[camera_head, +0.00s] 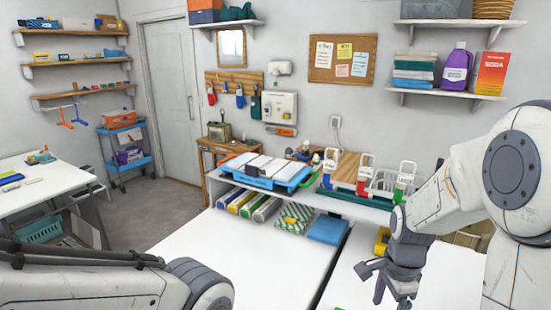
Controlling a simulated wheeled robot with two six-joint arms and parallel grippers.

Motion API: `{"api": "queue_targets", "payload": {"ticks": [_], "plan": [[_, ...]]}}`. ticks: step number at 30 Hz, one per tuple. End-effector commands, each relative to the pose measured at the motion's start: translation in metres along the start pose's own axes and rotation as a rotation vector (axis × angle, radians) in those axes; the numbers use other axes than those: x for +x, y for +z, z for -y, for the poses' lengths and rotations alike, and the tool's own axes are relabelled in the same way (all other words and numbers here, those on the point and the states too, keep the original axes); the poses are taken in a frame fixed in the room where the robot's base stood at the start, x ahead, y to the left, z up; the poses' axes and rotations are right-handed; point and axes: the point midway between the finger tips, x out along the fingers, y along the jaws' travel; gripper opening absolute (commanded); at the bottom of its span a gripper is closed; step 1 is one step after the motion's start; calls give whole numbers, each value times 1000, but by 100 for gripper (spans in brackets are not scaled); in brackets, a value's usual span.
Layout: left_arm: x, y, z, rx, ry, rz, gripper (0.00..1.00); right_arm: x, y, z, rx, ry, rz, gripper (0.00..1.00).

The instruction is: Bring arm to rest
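My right arm (455,185) comes in from the right side, bent at the elbow, with its gripper hanging down over the white table. My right gripper (385,284) is in the lower right with its fingers spread apart. A small purple thing (379,291) shows between or behind the fingers; I cannot tell whether it touches them. My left arm (120,285) lies across the lower left corner. Its gripper is outside the picture.
The white table (250,262) is mostly bare in front. At its back are rolled items (245,204), a green patterned packet (295,218), a blue folded cloth (327,229) and a raised shelf with a blue tray (290,178). A yellow object (382,240) sits beside the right gripper.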

Motion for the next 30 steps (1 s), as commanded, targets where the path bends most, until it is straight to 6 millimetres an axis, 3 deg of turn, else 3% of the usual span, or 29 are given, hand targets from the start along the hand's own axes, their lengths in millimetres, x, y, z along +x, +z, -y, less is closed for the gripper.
{"api": "queue_targets", "payload": {"ticks": [1,6,9,12,15,19,30], "plan": [[2,0,0,0,0,0,49,-8,35,-4,-209,-9,3,84],[4,0,0,0,0,0,49,-27,125,-44,-918,-29,21,84],[5,0,0,0,0,0,49,-35,165,-78,-1323,-42,32,84],[6,0,0,0,0,0,49,-39,190,-112,-1671,-56,43,84],[7,0,0,0,0,0,49,-42,204,-138,-1934,-68,52,84],[7,0,0,0,0,0,49,-43,211,-157,-2126,-77,59,84],[7,0,0,0,0,0,49,-43,212,-162,-2176,-79,61,84]]}}
